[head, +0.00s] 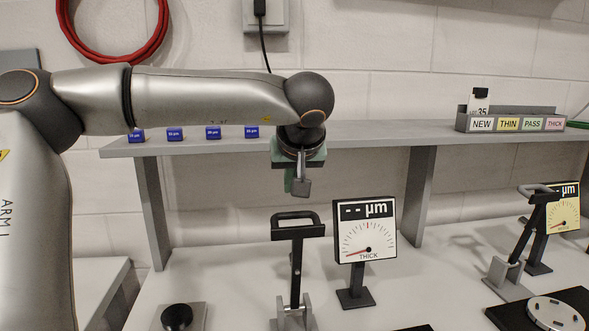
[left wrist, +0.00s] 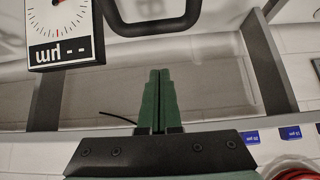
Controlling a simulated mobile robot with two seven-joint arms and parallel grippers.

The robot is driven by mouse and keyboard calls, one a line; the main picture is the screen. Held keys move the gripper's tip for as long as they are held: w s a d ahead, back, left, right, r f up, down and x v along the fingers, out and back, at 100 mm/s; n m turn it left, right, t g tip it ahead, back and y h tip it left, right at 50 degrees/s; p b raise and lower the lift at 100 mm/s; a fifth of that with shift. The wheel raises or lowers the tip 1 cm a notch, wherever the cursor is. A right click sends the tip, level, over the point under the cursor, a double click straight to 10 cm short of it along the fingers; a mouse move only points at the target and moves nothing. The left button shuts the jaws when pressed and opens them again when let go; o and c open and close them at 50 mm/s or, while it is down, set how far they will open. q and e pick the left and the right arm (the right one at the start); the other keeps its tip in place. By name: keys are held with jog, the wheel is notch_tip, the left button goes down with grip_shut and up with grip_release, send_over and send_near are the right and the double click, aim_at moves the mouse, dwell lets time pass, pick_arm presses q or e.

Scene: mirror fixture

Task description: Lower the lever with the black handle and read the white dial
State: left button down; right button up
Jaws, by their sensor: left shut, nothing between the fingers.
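The lever with the black handle (head: 297,232) stands near upright on a grey bracket (head: 293,319) in the head view. Its black loop handle also shows at the top of the left wrist view (left wrist: 152,28). The white dial (head: 365,229) stands just right of it on a black post. Its display shows two dashes and "µm", and its red needle points to the lower left. It appears upside down in the left wrist view (left wrist: 62,30). My left gripper (head: 301,190) is shut and empty, above the handle and apart from it. My right gripper is out of view.
A second lever (head: 525,235) and a yellow dial (head: 563,207) stand at the right. A shelf (head: 370,133) behind carries small blue blocks (head: 213,132) and a labelled rack (head: 515,123). A black knob (head: 177,317) sits at the front left.

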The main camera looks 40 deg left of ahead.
pick_arm(q)
jog(key=shift+s+d+f, duration=1)
jog(key=shift+d+f, duration=0.15)
